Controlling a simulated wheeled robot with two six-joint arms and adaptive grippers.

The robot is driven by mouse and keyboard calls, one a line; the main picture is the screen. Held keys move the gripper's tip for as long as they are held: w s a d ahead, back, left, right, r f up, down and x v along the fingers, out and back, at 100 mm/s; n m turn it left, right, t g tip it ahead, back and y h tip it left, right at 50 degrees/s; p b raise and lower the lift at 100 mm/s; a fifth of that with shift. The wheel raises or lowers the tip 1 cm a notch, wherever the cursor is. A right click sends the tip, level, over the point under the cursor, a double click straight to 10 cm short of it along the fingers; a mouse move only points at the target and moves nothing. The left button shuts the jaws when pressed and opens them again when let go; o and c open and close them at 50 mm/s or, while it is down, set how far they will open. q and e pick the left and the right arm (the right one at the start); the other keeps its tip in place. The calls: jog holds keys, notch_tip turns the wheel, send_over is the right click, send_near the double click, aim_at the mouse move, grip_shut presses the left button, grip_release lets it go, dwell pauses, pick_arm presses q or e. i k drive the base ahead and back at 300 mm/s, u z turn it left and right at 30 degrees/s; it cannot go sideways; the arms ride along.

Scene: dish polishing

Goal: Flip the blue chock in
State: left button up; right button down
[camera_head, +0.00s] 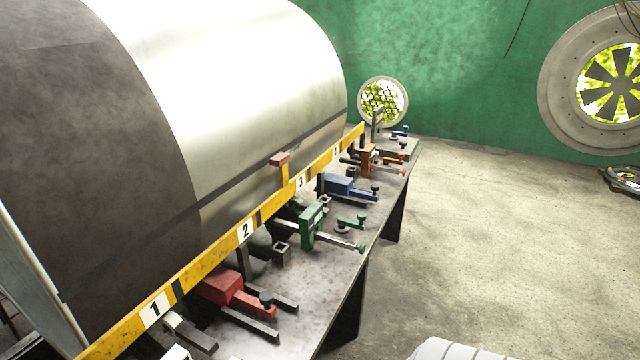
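The blue chock (339,184) is a blue block on the grey workbench (310,310), beside the large metal drum (235,90). It lies on the right side of the yellow numbered rail (205,263), just past the number 3. A blue lever with a dark knob (374,187) extends from it to the right. Whether the block touches the drum cannot be told, as the rail hides that side. Neither of my grippers is in view.
A red chock (222,286), a green chock (312,222) and an orange chock (368,157) stand along the same bench. A smaller blue-handled piece (401,132) is at the far end.

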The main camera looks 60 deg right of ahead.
aim_at(338, 184)
jog(key=k, duration=1.25)
jog(key=z, duration=0.7)
jog(key=i, duration=0.7)
jog(key=z, duration=1.2)
jog(key=i, duration=0.75)
jog(key=z, duration=1)
jog(key=i, duration=2)
jog(key=u, duration=0.75)
